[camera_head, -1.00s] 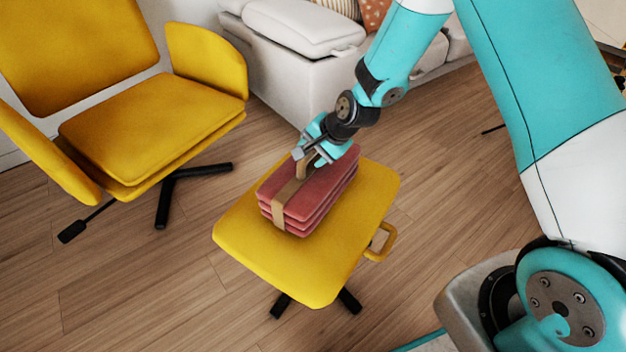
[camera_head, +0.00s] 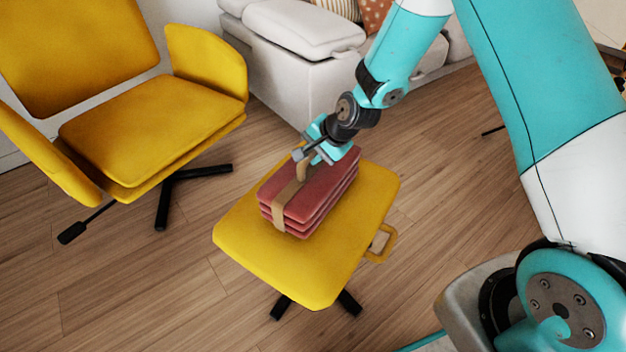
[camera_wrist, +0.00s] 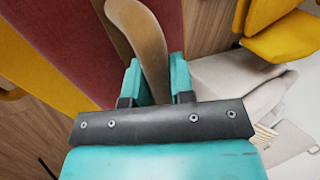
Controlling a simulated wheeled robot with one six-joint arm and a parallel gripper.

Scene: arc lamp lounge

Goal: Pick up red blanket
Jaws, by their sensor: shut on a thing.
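The red blanket (camera_head: 322,191) is a folded stack with a tan strap around it, and the strap rises into a loop on top. It sits on the yellow footstool (camera_head: 262,253) in the head view. My gripper (camera_head: 313,158) is over the blanket's top, at the strap loop. In the wrist view the teal fingers (camera_wrist: 154,82) are on either side of the tan loop (camera_wrist: 148,45), shut on it, with the red blanket (camera_wrist: 62,40) beside. In the head view the fingers partly hide the loop. I cannot tell whether the blanket is clear of the footstool.
A yellow swivel chair (camera_head: 150,125) stands at the left, its black legs spread on the wood floor. A pale sofa (camera_head: 305,80) is behind the footstool. The footstool has a yellow side handle (camera_head: 388,243). Bare floor (camera_head: 150,290) lies at the front left.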

